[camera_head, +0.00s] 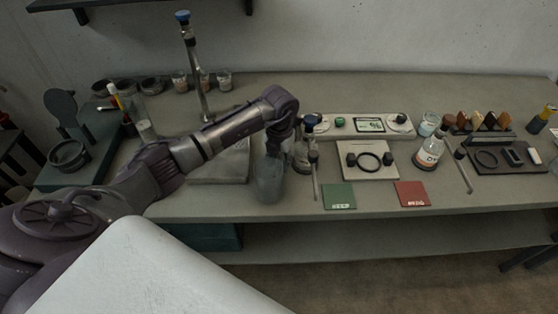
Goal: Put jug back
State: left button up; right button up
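A grey, see-through jug (268,182) stands upright, or is held upright, near the front edge of the bench, just right of a flat grey slab (222,165). My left arm reaches in from the left over the slab, and its wrist bends down above the jug. My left gripper (276,147) points down at the top of the jug. Its fingertips are small and dark, so I cannot tell whether they are closed on the jug or only beside it. My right gripper is not in view.
A dark-capped bottle (303,152) stands close to the right of the jug. A tall metal stand (195,65) rises behind my arm. A control panel (357,126), green card (339,196), red card (411,194) and labelled flask (430,154) lie further right.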

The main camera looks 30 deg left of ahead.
pick_arm(q)
jog(key=shift+r, duration=0.2)
jog(key=shift+w+r, duration=0.1)
jog(key=shift+r, duration=0.15)
notch_tip(320, 180, up, 10)
jog(key=b, duration=0.3)
jog(key=shift+r, duration=0.25)
jog(key=shift+r+b, duration=0.3)
jog(key=shift+r, duration=0.15)
jog(key=shift+f, duration=0.1)
